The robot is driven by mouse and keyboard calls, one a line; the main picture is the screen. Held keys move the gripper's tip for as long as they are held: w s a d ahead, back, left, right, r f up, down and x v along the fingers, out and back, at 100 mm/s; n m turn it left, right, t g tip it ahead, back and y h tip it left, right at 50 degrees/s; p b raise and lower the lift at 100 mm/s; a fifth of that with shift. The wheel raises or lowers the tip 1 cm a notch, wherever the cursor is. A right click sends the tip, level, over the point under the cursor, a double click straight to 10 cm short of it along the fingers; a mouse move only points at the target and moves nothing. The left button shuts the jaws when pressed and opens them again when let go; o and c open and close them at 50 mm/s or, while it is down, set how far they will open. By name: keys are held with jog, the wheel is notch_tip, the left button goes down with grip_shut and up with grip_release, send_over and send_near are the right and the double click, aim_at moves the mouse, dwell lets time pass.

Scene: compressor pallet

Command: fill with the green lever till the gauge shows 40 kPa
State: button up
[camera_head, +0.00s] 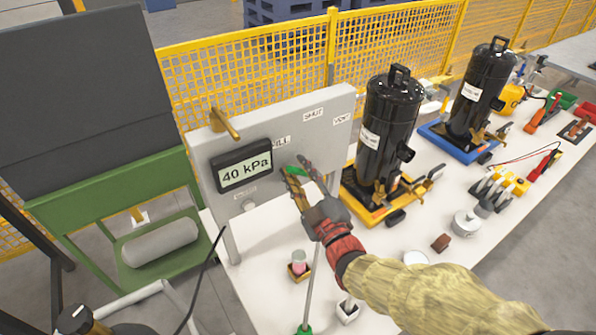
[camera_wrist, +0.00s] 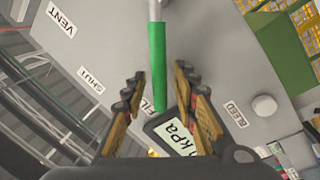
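The gauge (camera_head: 244,170) on the grey panel (camera_head: 335,110) reads 40 kPa. Part of its display (camera_wrist: 178,138) also shows in the wrist view, behind the fingers. The green lever (camera_wrist: 157,62) has a green grip on a silver shaft and points toward the partly hidden FILL label. My gripper (camera_wrist: 160,78) is open, with a finger on each side of the lever and a visible gap to it on both sides. In the head view my gripper (camera_head: 298,168) is in front of the panel, just right of the gauge, and partly hides the green lever (camera_head: 294,171).
SHUT (camera_head: 313,115) and VENT (camera_head: 342,119) labels are on the panel, and a BLEED label (camera_wrist: 236,116) is near a round knob (camera_wrist: 264,105). Black compressors (camera_head: 388,125) stand to the right on the white table (camera_head: 262,235). A yellow fence (camera_head: 390,40) runs behind.

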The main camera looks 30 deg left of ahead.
jog(key=v, duration=1.2)
jog(key=shift+w, duration=0.1)
dwell(0.4)
